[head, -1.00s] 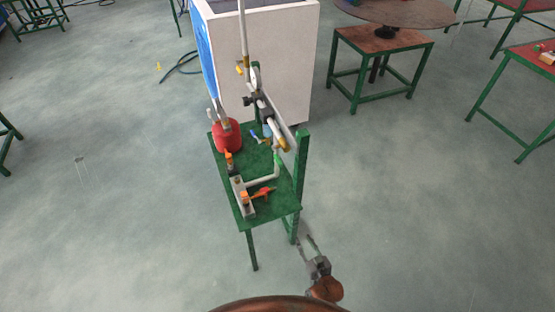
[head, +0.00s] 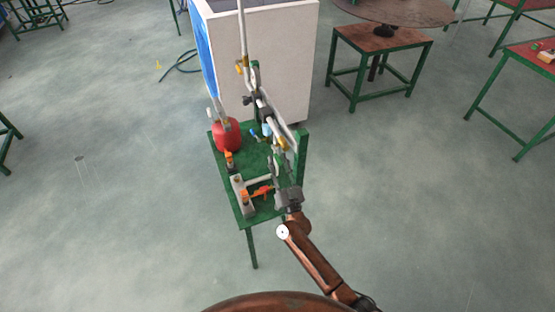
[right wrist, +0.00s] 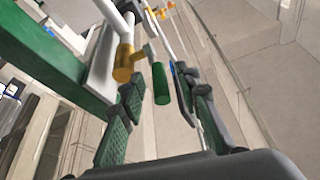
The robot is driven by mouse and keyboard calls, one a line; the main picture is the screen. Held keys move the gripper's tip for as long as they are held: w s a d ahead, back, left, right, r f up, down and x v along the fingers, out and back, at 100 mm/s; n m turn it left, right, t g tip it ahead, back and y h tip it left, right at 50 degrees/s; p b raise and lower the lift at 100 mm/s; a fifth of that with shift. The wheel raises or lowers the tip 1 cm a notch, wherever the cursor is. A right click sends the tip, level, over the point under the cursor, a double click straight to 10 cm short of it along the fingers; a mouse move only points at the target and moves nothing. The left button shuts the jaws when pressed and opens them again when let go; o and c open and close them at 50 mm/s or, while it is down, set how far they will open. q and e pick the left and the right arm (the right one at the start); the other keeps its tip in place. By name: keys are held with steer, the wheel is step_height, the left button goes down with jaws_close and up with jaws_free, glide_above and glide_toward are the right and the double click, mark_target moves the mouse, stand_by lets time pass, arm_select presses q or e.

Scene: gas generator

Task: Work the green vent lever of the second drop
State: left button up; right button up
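The green vent lever (right wrist: 160,83) shows in the right wrist view as a short green cylinder below a brass-coloured fitting (right wrist: 124,63) on a pale pipe. My right gripper (right wrist: 158,98) is open, with one green-padded finger on each side of the lever. Gaps show between the lever and both fingers; I cannot tell how deep it sits between them. In the head view my right gripper (head: 281,165) is at the right side of the green stand (head: 222,166), by the pipework, and hides the lever. My left gripper is not in view.
A red cylinder (head: 227,136) and a pale block with orange-handled valves (head: 238,193) are on the stand. A green upright (head: 302,152) rises close right of my gripper. A white cabinet (head: 290,70) is behind. The floor around is mostly free.

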steer(key=shift+w+a+r, duration=0.15)
steer(key=shift+w+r, duration=0.05)
steer(key=shift+w, duration=0.35)
jaws_close()
stand_by(0.4)
